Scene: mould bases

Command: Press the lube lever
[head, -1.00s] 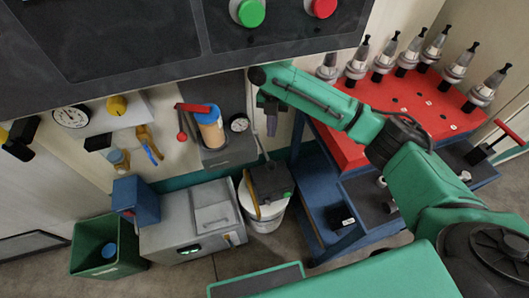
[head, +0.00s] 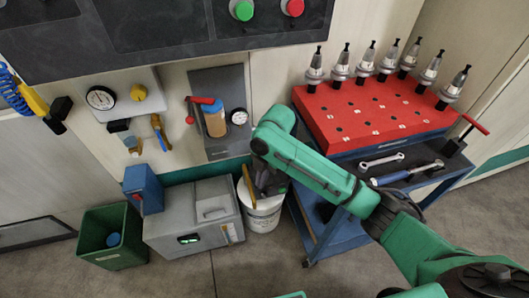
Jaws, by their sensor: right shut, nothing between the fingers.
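The lube unit on the wall panel has an amber reservoir (head: 215,122) with a blue cap. Its red lever (head: 200,100) sticks out to the left at the top, with a red knob (head: 190,120) below it. My right gripper (head: 264,188) is shut and empty. It points down below and to the right of the lube unit, in front of the white bucket in the picture, apart from the lever. The fingertips are dark against the bucket's dark top and hard to make out. My left gripper is out of view.
A small round gauge (head: 239,117) sits right of the reservoir. Below are a grey box (head: 170,232), a blue box (head: 143,187), a green bin (head: 120,250) and the white bucket (head: 262,217). A red rack (head: 345,120) with several tool holders stands at right.

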